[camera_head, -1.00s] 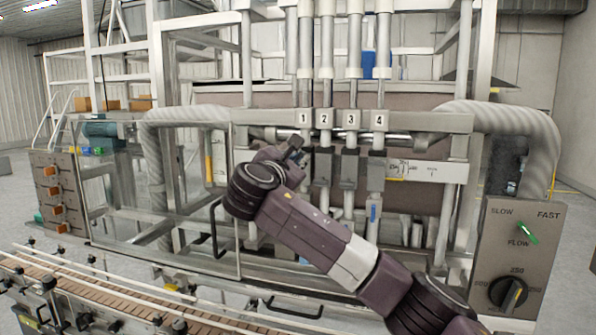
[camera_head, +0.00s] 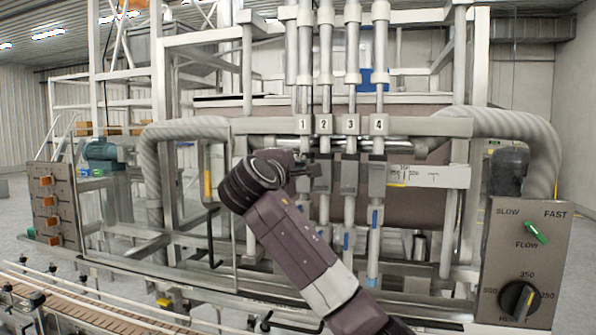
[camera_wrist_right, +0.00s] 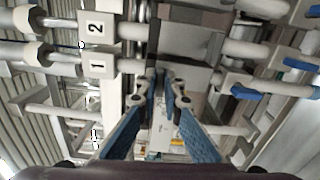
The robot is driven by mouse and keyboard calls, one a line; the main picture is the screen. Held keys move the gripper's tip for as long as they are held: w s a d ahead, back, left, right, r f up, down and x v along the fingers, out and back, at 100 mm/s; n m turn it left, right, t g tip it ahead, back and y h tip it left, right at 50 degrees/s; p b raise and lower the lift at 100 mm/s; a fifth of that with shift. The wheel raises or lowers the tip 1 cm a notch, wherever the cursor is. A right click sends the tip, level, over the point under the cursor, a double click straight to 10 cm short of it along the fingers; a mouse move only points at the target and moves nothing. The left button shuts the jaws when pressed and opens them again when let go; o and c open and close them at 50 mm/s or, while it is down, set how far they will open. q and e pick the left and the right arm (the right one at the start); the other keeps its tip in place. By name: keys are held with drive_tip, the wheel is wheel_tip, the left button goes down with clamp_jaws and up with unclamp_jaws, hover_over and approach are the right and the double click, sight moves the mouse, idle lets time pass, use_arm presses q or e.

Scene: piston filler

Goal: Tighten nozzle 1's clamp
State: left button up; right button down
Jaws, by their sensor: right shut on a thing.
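Nozzle 1 is the leftmost of the upright nozzles, under the plate marked 1 (camera_head: 303,125). Plate 1 also shows in the right wrist view (camera_wrist_right: 97,65), with its tube running right toward my fingers. My right gripper (camera_head: 312,176) is at nozzle 1, below the crossbar. In the right wrist view its blue-padded fingers (camera_wrist_right: 169,88) are close together at a grey block (camera_wrist_right: 191,75), which I take for nozzle 1's clamp. The gripper is shut on it; the exact contact is mostly hidden. My left gripper is not in view.
Nozzles 2 (camera_head: 325,125), 3 (camera_head: 350,125) and 4 (camera_head: 376,125) stand close to the right. A control panel (camera_head: 530,255) with knobs is at far right. A conveyor (camera_head: 70,308) runs along the front left. A ribbed hose (camera_head: 152,180) hangs left.

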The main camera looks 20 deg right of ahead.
drive_tip(key=shift+f+m, duration=0.15)
drive_tip(key=shift+m, duration=0.45)
drive_tip(key=c, duration=2.1)
unclamp_jaws()
drive_tip(key=v, duration=1.2)
